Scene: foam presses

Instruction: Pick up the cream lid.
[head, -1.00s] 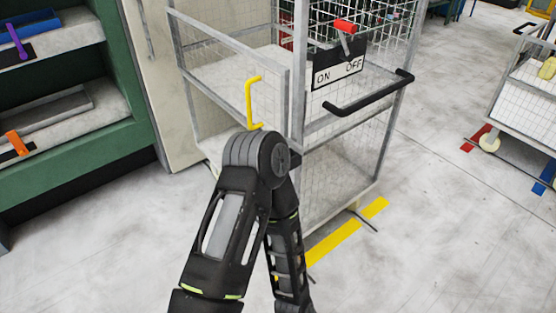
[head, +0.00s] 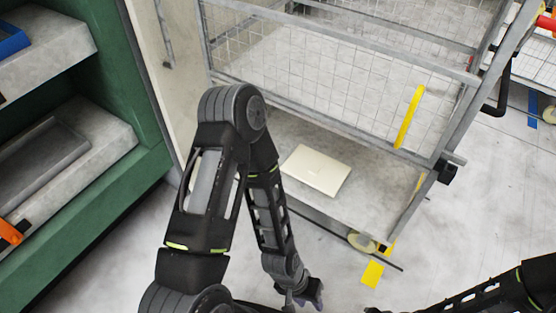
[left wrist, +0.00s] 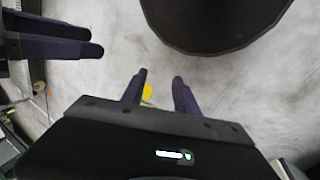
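The cream lid (head: 316,170) is a thin, pale, flat plate. It lies flat on the lower deck (head: 370,200) of the mesh cage trolley in the head view, behind my left arm. My left gripper (head: 306,298) is low at the bottom of the head view, in front of the trolley and apart from the lid. In the left wrist view its two dark purple fingers (left wrist: 158,88) stand apart with nothing between them. My right gripper (left wrist: 98,40) shows at the upper left of the left wrist view, its fingers close together or overlapping. The lid is not seen there.
A mesh panel with a yellow handle (head: 409,118) spans the trolley above the deck. The deck's front rail (head: 325,222) and a caster (head: 362,242) are near my left arm. A green shelf unit (head: 148,170) stands at left. Yellow floor tape (head: 373,274) lies in front.

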